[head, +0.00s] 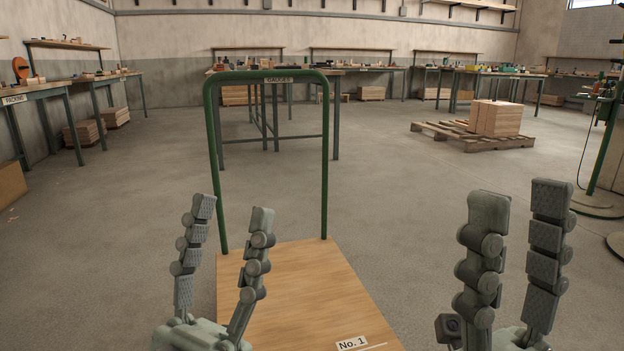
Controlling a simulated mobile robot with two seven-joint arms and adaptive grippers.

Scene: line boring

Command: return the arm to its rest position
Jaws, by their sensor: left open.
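My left gripper (232,215) is at the lower left, fingers pointing up and spread apart, with nothing between them. It stands in front of the left edge of a wooden cart deck (290,290). My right gripper (518,205) is at the lower right, fingers up with a gap between them and nothing held. It is to the right of the deck. Both palms are partly cut off by the bottom edge of the picture.
The cart has a green handle frame (326,160) and a "No. 1" label (352,343); its deck looks bare. A pallet with boxes (495,118) stands at the back right. Workbenches (40,92) line the walls. The grey floor (400,200) between is clear.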

